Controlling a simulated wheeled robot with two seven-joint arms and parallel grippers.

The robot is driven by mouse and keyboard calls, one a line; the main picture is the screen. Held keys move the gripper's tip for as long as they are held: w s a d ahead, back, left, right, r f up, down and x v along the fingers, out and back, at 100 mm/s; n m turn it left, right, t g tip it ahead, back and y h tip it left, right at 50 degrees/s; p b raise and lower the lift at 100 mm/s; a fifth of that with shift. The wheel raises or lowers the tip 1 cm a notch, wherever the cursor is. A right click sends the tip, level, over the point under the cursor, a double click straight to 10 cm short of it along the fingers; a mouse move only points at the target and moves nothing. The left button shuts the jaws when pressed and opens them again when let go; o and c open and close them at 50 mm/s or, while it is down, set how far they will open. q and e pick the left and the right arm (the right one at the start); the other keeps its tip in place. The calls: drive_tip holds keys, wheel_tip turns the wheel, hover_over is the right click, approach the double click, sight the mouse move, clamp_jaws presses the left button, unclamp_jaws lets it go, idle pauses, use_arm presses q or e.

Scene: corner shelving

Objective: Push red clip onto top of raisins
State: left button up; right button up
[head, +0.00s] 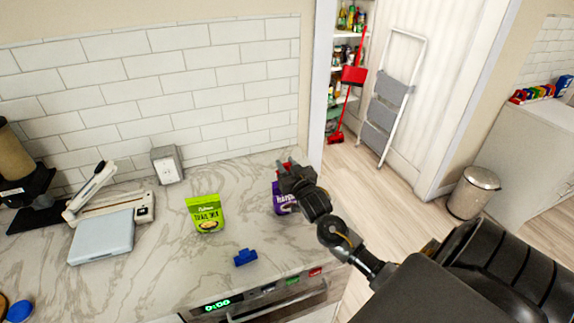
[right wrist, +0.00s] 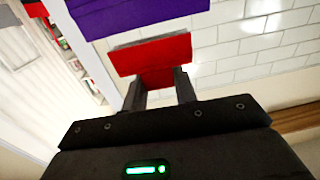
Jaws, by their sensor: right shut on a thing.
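The raisins are a purple bag (head: 279,201) standing upright at the right end of the marble counter. My right gripper (head: 287,167) is above the bag and partly covers it in the head view. In the right wrist view the gripper (right wrist: 158,80) is shut on the red clip (right wrist: 152,54), a flat red bar across the fingertips. The purple bag (right wrist: 140,14) shows just beyond the clip, with a narrow gap between them in that picture. Whether they touch is unclear. My left gripper is not in view.
A green trail mix bag (head: 206,214) stands left of the raisins, and a blue clip (head: 245,257) lies in front. A silver-grey appliance (head: 101,238) and a toaster-like box (head: 167,165) are further left. The counter between the bags is clear.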

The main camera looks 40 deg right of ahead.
drive_tip(key=shift+f+b, duration=0.85)
drive_tip(key=shift+f, duration=0.65)
drive_tip(key=o, duration=1)
drive_tip(key=shift+s+a, duration=0.1)
drive_tip(key=shift+s, duration=0.15)
drive_tip(key=shift+b+v, duration=1.8)
drive_tip(key=shift+v, duration=3.4)
